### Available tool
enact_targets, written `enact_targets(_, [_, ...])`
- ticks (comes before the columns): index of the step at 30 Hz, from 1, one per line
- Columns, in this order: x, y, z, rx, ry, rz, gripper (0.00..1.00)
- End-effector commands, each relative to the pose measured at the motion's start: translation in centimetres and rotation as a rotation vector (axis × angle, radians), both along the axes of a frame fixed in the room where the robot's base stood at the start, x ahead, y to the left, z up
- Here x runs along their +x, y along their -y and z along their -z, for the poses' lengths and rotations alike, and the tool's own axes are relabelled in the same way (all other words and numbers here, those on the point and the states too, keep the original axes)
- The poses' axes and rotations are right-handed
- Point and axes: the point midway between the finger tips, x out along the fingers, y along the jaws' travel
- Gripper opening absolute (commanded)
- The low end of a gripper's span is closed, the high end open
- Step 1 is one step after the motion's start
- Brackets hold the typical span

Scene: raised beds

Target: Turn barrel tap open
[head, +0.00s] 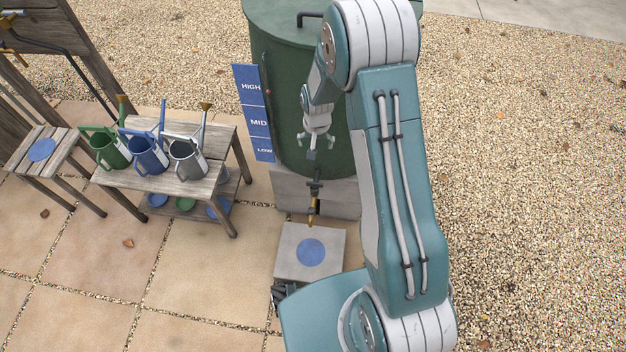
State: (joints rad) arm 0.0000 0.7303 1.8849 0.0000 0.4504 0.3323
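The dark green barrel (283,105) stands on a grey block base at the top middle, partly hidden by my arm. Its tap (313,206) sticks out low at the front, with a brass spout pointing down and a dark part at its top. My gripper (316,146) is in front of the barrel, above the tap in the picture. Its fingers are spread with nothing seen between them. It looks apart from the tap, though the depth between them is hard to judge. I cannot tell the handle's exact angle.
A blue HIGH/MID/LOW gauge board (252,112) stands at the barrel's left. A pale block (290,265) with a blue disc sits below the tap. A wooden bench (180,182) holds green, blue and grey watering cans. A small stool (25,160) is further left.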

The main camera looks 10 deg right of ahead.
Motion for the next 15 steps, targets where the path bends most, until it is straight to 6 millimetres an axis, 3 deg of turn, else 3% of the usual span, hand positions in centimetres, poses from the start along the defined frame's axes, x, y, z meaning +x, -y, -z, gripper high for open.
enact_targets(1, [-0.1,0.0,2.1,0.001,-0.019,0.009,1.00])
enact_targets(3, [-0.1,0.0,4.6,0.001,-0.036,0.023,1.00])
enact_targets(7, [-0.4,0.0,8.3,0.002,-0.060,0.044,1.00])
enact_targets(10, [-0.6,0.0,10.1,0.002,-0.070,0.055,1.00])
enact_targets(15, [-0.8,0.0,11.4,0.002,-0.076,0.061,1.00])
